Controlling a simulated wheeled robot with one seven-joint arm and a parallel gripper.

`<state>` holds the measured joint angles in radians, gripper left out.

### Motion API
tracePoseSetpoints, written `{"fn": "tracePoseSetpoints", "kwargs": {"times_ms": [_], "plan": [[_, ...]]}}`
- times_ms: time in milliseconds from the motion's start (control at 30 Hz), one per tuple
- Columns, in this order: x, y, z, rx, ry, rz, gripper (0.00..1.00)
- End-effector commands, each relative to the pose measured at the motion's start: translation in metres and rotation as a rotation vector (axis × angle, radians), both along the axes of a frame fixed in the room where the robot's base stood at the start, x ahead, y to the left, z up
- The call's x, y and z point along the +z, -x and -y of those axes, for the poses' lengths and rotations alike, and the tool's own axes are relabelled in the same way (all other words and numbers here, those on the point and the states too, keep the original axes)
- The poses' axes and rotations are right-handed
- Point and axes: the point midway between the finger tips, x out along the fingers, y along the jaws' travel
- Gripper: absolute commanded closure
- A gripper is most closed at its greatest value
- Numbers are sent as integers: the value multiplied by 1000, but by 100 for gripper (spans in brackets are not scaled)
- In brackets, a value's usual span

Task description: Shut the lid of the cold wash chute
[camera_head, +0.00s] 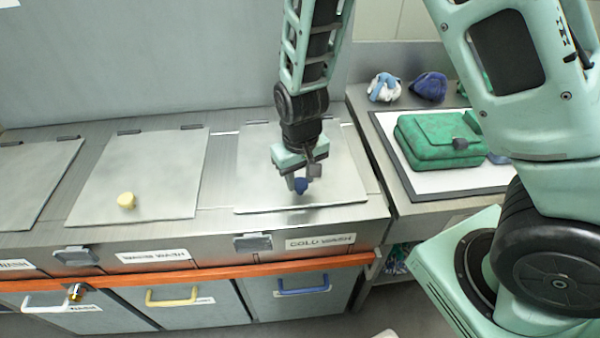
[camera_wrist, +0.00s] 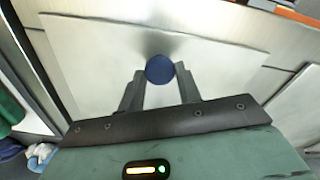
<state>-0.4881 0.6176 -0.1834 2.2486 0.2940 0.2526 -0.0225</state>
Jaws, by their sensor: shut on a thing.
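The cold wash chute's lid (camera_head: 262,178) is a grey metal panel above the "COLD WASH" label (camera_head: 320,242). It lies flat or nearly flat over its opening; I cannot tell whether its front edge is fully down. A round blue knob (camera_head: 301,186) stands on the lid near its front. My gripper (camera_head: 298,184) is over the lid and shut on the blue knob. In the wrist view the knob (camera_wrist: 160,69) sits between the two fingertips (camera_wrist: 160,78), with the lid (camera_wrist: 95,60) behind it.
The warm wash lid (camera_head: 150,175) with a yellow knob (camera_head: 126,200) lies flat to the left. A latch (camera_head: 252,242) sits on the front face. A green bag (camera_head: 437,140) lies on a white-topped mat at right, with rolled cloths (camera_head: 384,87) behind. An orange rail (camera_head: 190,276) runs along the front.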

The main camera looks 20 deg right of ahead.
Motion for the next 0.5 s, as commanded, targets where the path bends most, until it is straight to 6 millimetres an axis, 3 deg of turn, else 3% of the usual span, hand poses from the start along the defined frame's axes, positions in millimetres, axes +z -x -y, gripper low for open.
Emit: {"fn": "tracePoseSetpoints", "kwargs": {"times_ms": [100,400,433,500], "plan": [[-14,3,-1,1,11,34,100],[-16,4,0,0,14,37,100],[-16,5,0,0,14,37,63],[-16,5,0,0,14,36,44]]}}
